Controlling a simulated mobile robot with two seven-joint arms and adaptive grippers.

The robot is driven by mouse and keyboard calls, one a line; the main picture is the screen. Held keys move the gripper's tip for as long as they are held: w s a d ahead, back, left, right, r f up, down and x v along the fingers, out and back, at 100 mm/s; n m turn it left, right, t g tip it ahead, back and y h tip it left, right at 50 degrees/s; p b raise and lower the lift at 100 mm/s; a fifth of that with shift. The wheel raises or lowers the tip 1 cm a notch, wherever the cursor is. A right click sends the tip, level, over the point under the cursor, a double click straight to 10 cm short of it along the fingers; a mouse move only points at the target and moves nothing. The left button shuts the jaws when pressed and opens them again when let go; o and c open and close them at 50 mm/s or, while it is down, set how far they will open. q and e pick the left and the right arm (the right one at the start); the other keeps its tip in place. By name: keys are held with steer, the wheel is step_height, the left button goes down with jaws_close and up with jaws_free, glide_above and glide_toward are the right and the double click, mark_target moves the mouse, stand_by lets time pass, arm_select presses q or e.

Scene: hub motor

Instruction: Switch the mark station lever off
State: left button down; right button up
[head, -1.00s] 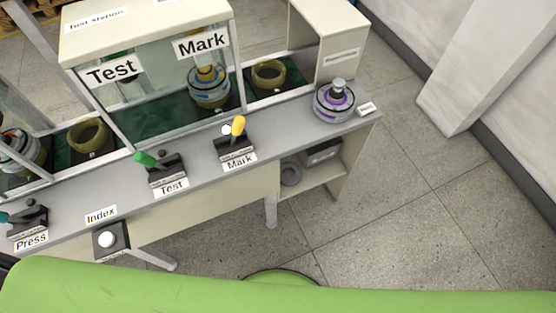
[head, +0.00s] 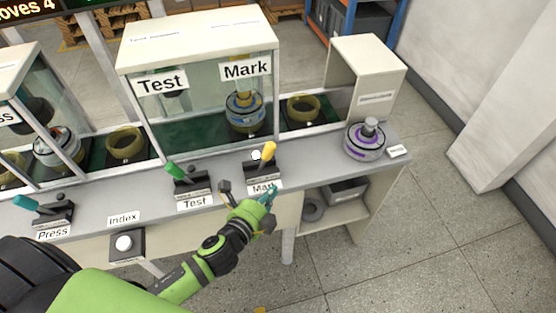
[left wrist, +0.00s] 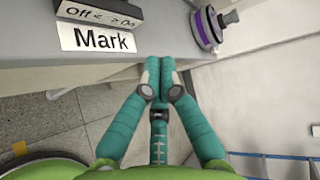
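The mark station lever (head: 268,151) has a yellow handle on a dark base, and its handle leans to the right and up. A white round knob or lamp is beside it. The left wrist view shows part of the base with "Off" and "On" print (left wrist: 98,15) and the Mark label (left wrist: 97,38), but not the handle. My left gripper (head: 268,195) is just in front of the lever base, over the Mark label, which it partly covers. It also shows in the left wrist view (left wrist: 159,72), with its teal fingers together and nothing between them. My right gripper is out of view.
The green test lever (head: 175,172) stands left of the mark lever and leans left. The teal press lever (head: 27,203) and index button (head: 124,243) are further left. A hub motor with a purple ring (head: 365,142) sits on the bench's right end. A glass-fronted enclosure (head: 205,40) stands behind.

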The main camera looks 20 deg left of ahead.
mark_target(265, 159)
arm_select(q)
steer(key=shift+m+t+h, duration=0.4)
steer(key=shift+m, duration=0.1)
steer(key=w+d, duration=0.1)
steer(key=w, duration=0.2)
steer(key=w+p, duration=0.1)
steer(key=w, duration=0.2)
steer(key=w+d+r, duration=0.1)
steer(key=w, duration=0.3)
steer(key=shift+d, duration=0.35)
steer(key=a, duration=0.1)
steer(key=a+p, duration=0.1)
steer(key=a+r+p, duration=0.1)
steer(key=shift+s+a+r, duration=0.1)
steer(key=shift+s, duration=0.2)
steer(key=shift+s+a, duration=0.1)
steer(key=shift+a, duration=0.25)
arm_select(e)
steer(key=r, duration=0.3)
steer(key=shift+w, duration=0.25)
